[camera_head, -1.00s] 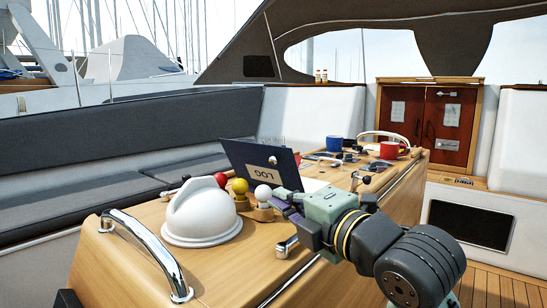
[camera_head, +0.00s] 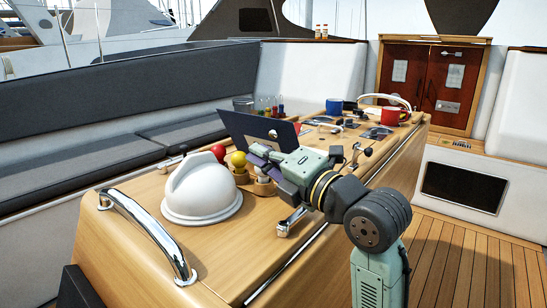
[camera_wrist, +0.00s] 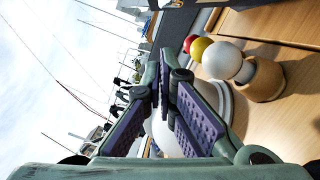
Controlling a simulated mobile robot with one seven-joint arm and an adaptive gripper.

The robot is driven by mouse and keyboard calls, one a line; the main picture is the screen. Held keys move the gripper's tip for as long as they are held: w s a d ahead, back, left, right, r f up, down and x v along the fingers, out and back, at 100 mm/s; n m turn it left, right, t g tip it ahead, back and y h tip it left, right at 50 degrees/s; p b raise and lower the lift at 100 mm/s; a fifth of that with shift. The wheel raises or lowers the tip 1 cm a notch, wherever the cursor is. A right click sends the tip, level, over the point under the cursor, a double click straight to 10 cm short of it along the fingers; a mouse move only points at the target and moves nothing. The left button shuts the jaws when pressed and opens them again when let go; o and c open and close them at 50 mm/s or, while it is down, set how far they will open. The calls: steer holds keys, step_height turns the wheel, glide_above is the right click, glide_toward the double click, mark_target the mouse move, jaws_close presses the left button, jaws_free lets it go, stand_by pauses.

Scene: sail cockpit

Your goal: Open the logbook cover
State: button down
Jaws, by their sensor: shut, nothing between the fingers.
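The logbook's navy cover (camera_head: 236,128) stands raised and tilted on the wooden cockpit table in the head view. Its lower right part is hidden behind my gripper. The LOG label is covered. My gripper (camera_head: 262,157) is in front of the cover on the near side, with its purple pads close to it. I cannot tell if they touch. In the wrist view, my gripper's fingers (camera_wrist: 166,82) are shut with nothing held. I cannot make out the cover there.
A white dome (camera_head: 201,190) and red, yellow and white balls, the red one (camera_head: 218,152) farthest left, stand close to my gripper. A chrome rail (camera_head: 148,236) edges the table's near left.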

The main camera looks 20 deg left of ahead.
mark_target(285, 121)
steer(key=shift+w+d+r+p, duration=0.15)
steer(key=shift+w+d+r, duration=0.15)
steer(key=shift+w, duration=0.3)
steer(key=shift+w+d+r+p, duration=0.15)
steer(key=shift+w+r, duration=0.1)
steer(key=shift+w, duration=0.3)
steer(key=w+r+m+p, duration=0.1)
steer(key=w+r+m, duration=0.1)
steer(key=w+d+r+m+h+p, duration=0.1)
steer(key=w+m+p, duration=0.1)
steer(key=shift+w+d+r+m, duration=0.2)
steer(key=shift+w+r+m, duration=0.1)
steer(key=shift+r+m, duration=0.1)
